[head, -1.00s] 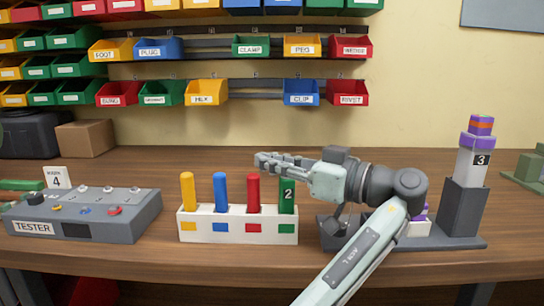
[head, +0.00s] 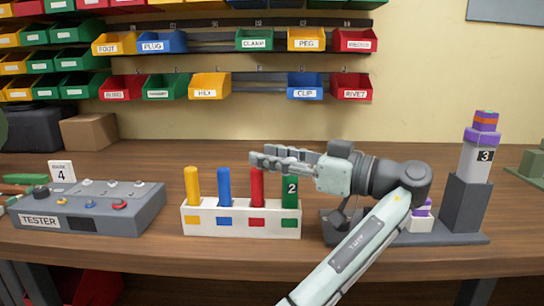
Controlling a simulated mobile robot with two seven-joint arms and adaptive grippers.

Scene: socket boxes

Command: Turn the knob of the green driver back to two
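The green driver (head: 290,199) stands upright in the right-hand slot of a white rack (head: 240,230), above a green square. A dark tag with a white "2" is on its handle. No separate knob on the driver is clearly visible.
Yellow (head: 192,186), blue (head: 224,188) and red (head: 257,188) drivers share the rack. A grey tester (head: 90,208) with knobs and a "4" card (head: 62,172) stands left. A grey stand (head: 466,208) with a "3" block (head: 475,160) stands right. Labelled bins hang behind.

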